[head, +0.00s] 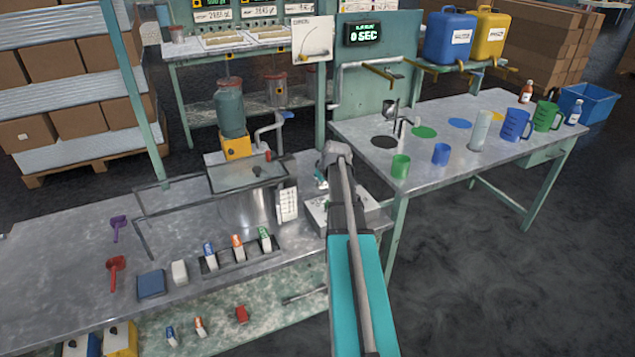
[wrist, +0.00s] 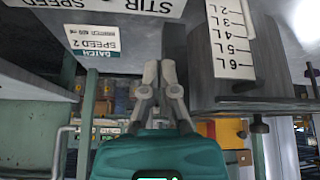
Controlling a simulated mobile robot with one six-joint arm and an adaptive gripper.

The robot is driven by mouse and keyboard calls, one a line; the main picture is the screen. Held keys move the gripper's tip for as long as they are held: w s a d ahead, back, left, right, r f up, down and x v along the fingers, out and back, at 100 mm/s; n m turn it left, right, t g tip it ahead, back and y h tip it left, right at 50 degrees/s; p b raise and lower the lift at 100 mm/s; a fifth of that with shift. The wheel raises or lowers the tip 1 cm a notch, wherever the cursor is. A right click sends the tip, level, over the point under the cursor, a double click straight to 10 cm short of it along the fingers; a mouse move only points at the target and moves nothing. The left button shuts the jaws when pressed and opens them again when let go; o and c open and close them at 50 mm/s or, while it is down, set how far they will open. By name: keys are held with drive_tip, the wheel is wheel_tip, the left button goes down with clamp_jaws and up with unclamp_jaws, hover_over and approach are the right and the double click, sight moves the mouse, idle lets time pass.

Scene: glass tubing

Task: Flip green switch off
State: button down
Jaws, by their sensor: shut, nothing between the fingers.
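My gripper (wrist: 160,68) is shut and empty in the wrist view, its two fingertips together. It is close to a grey control box (wrist: 140,50) with labels for stir speed and batch; I cannot tell whether it touches the box. In the head view, my arm hides part of this grey box (head: 314,212) beside the steel tank. I cannot make out a green switch for certain in either view. A small green-topped piece (head: 265,238) stands with a blue-topped one (head: 209,255) and an orange-topped one (head: 238,247) in a dark holder on the bench; I cannot tell whether these are switches.
The steel tank (head: 247,207) stands left of my arm, its litre scale (wrist: 232,42) close to my gripper in the wrist view. A red scoop (head: 115,271) lies on the left bench. The right table holds a blue jug (head: 516,124) and cups.

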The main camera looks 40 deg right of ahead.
drive_tip(key=s+p+v, duration=0.1)
drive_tip(key=p+v, duration=0.4)
drive_tip(key=v, duration=0.2)
drive_tip(key=shift+f, duration=0.25)
idle(0.6)
drive_tip(key=s+a+g+p, duration=0.1)
drive_tip(key=s+a+g, duration=0.1)
drive_tip(key=a, duration=1.2)
drive_tip(key=s+a+r+g+p, duration=0.1)
drive_tip(key=s+a, duration=0.4)
drive_tip(key=a, duration=0.9)
drive_tip(key=s+a+g+p, duration=0.1)
drive_tip(key=s+a+g, duration=0.1)
drive_tip(key=a, duration=1.1)
drive_tip(key=shift+s+a+r+g+y+p, duration=0.2)
drive_tip(key=shift+s+a+g+y+p, duration=0.15)
drive_tip(key=shift+s, duration=0.55)
